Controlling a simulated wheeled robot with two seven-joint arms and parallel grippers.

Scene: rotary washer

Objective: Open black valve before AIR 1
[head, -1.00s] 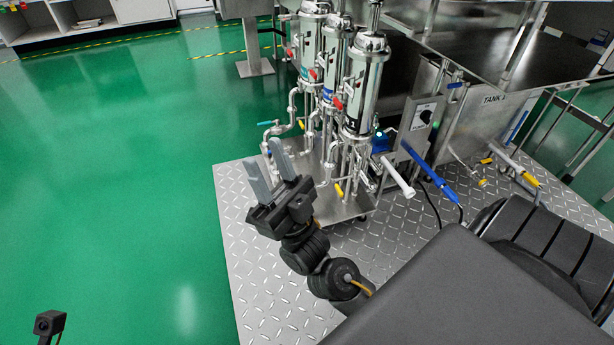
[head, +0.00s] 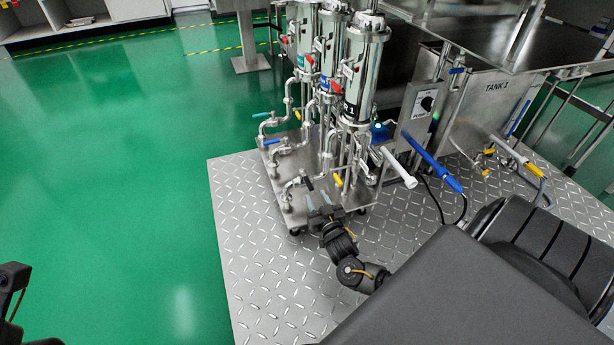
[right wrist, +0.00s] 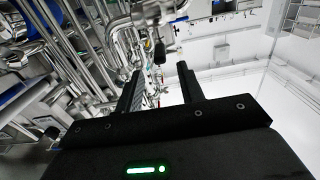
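The black valve handle (head: 308,182) sits on a low steel pipe at the front of the filter stand, below the nearest cylinder (head: 365,75), whose black label ends in "1". My right gripper (head: 318,199) is just in front of and below this handle, pointing at the pipes. In the right wrist view its two fingers (right wrist: 160,88) are apart with nothing held between them. A dark handle, likely the black valve's, shows ahead between the fingertips (right wrist: 160,52). I cannot tell if it is touched. Only dark parts of my left arm show at the lower left; its fingers are out of view.
A blue handle (head: 271,142), a teal handle (head: 261,115) and a yellow handle (head: 337,180) are on nearby pipes. Steel pipes crowd the stand. A control box (head: 418,115) and a white-ended bar (head: 400,168) stand to the right. Green floor (head: 110,190) is free at left.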

